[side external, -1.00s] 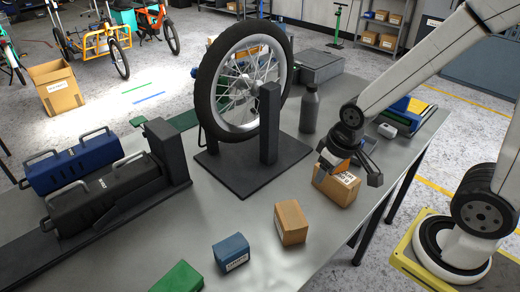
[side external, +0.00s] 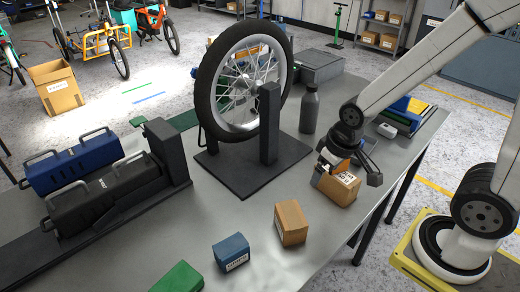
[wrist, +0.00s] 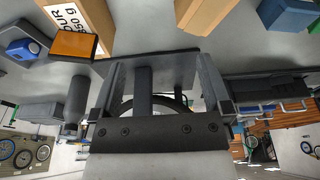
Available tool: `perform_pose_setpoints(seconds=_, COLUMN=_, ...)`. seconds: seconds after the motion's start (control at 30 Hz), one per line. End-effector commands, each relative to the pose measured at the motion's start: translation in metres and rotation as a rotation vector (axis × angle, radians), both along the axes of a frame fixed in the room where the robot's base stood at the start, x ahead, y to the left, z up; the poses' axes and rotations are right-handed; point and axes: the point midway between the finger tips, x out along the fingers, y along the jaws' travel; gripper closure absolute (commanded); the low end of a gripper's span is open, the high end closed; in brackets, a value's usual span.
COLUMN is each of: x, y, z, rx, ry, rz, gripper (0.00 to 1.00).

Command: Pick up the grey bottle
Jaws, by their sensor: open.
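The grey bottle (side external: 309,110) stands upright on the bench, right of the bicycle wheel. In the wrist view, which looks upside down, a dark cylinder (wrist: 75,105) at the left appears to be this bottle. My gripper (side external: 350,168) is open, over and beside a cardboard box near the bench's right edge. It is nearer the camera than the bottle and apart from it. In the wrist view the two fingers (wrist: 160,78) are spread with nothing held between them.
The wheel on its black stand (side external: 252,160) is left of my gripper. The cardboard box (side external: 338,186) is close under it. Another brown box (side external: 291,223), a blue box (side external: 231,252) and a green box (side external: 178,278) lie toward the front. A small whitish object (side external: 387,130) lies right of the bottle.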

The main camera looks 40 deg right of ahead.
Motion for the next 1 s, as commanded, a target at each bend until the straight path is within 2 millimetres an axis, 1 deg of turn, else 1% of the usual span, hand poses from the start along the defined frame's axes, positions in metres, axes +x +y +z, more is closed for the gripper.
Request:
perform_pose_setpoints(seconds=0.07, x=0.006, y=-0.003, z=0.001, rx=-0.004, ry=-0.013, rz=-0.008, gripper=0.01)
perform_pose_setpoints(seconds=0.17, x=0.020, y=-0.012, z=0.001, rx=-0.016, ry=-0.046, rz=-0.023, gripper=0.01)
perform_pose_setpoints(seconds=0.27, x=0.044, y=-0.029, z=0.003, rx=-0.034, ry=-0.104, rz=-0.052, gripper=0.01)
perform_pose_setpoints(seconds=0.37, x=0.077, y=-0.053, z=0.006, rx=-0.056, ry=-0.186, rz=-0.087, gripper=0.01)
perform_pose_setpoints(seconds=0.4, x=0.091, y=-0.065, z=0.008, rx=-0.065, ry=-0.224, rz=-0.102, gripper=0.01)
perform_pose_setpoints(seconds=0.47, x=0.112, y=-0.084, z=0.010, rx=-0.080, ry=-0.284, rz=-0.123, gripper=0.01)
perform_pose_setpoints(seconds=0.5, x=0.126, y=-0.098, z=0.011, rx=-0.088, ry=-0.326, rz=-0.137, gripper=0.01)
perform_pose_setpoints(seconds=0.57, x=0.146, y=-0.119, z=0.013, rx=-0.099, ry=-0.387, rz=-0.154, gripper=0.01)
perform_pose_setpoints(seconds=0.6, x=0.158, y=-0.134, z=0.014, rx=-0.105, ry=-0.427, rz=-0.165, gripper=0.01)
perform_pose_setpoints(seconds=0.67, x=0.175, y=-0.156, z=0.016, rx=-0.112, ry=-0.488, rz=-0.177, gripper=0.01)
perform_pose_setpoints(seconds=0.7, x=0.185, y=-0.171, z=0.017, rx=-0.116, ry=-0.526, rz=-0.184, gripper=0.01)
perform_pose_setpoints(seconds=0.77, x=0.199, y=-0.193, z=0.018, rx=-0.120, ry=-0.583, rz=-0.193, gripper=0.01)
perform_pose_setpoints(seconds=0.83, x=0.212, y=-0.220, z=0.018, rx=-0.122, ry=-0.647, rz=-0.199, gripper=0.01)
perform_pose_setpoints(seconds=0.9, x=0.223, y=-0.245, z=0.018, rx=-0.119, ry=-0.707, rz=-0.201, gripper=0.01)
perform_pose_setpoints(seconds=1.0, x=0.232, y=-0.276, z=0.017, rx=-0.110, ry=-0.779, rz=-0.200, gripper=0.01)
